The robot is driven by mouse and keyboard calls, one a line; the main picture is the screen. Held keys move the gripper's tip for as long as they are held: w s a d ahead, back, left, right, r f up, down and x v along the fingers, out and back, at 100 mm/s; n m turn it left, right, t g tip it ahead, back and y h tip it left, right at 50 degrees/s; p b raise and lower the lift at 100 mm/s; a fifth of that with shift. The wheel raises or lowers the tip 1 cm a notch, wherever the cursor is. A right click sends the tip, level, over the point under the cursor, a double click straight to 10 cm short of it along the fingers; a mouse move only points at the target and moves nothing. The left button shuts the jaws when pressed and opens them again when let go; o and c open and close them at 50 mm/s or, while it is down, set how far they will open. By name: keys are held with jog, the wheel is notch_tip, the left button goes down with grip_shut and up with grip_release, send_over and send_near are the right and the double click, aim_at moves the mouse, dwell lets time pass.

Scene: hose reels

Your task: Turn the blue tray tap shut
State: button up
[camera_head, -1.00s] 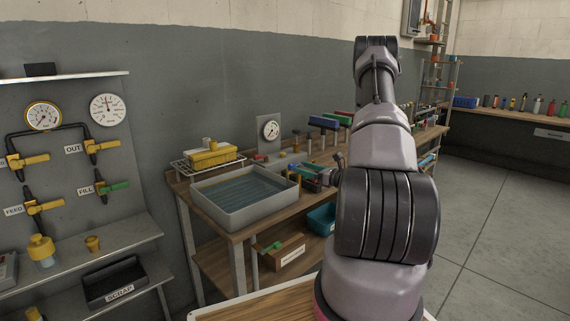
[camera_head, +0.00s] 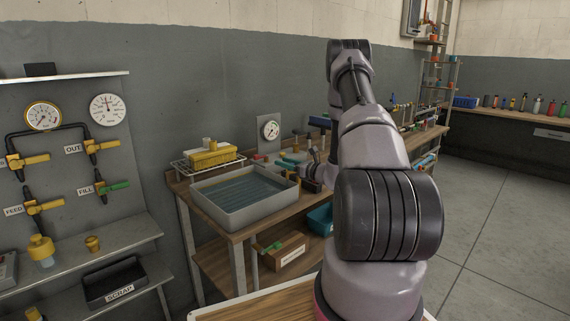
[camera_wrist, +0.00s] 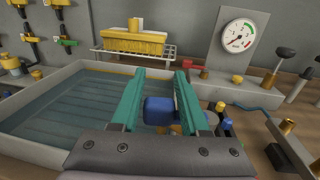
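The blue tap handle (camera_wrist: 159,110) shows in the wrist view, a small rounded blue block beside the right end of the water tray. My gripper (camera_wrist: 160,76) has two teal fingers, spread apart, one on each side of the handle. Narrow gaps seem to show between handle and fingers; contact is hard to judge. The tap's body below is mostly hidden by my gripper. The grey tray (camera_head: 232,222) holds water and stands on the wooden bench. In the head view my wrist is at the tray's right end, and the blue handle cannot be made out there.
A round gauge (camera_wrist: 237,36) stands on a grey plate behind. Brass fittings (camera_wrist: 287,127) and dark-knobbed posts crowd the bench on the right. A valve panel with gauges (camera_head: 43,116) is at left.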

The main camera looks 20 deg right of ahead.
grip_shut()
jog(key=shift+w+d+m+t+h, duration=0.1)
jog(key=shift+w+m+t+h, duration=0.2)
jog(key=shift+m+h, duration=0.25)
jog(key=shift+w+m+t+h, duration=0.15)
jog(key=shift+m+t+h, duration=0.2)
jog(key=shift+h, duration=0.4)
jog(key=o, duration=0.6)
grip_release()
jog(key=shift+c, duration=0.2)
jog(key=v, duration=1)
jog(key=shift+s, duration=0.4)
jog(key=shift+d, duration=0.15)
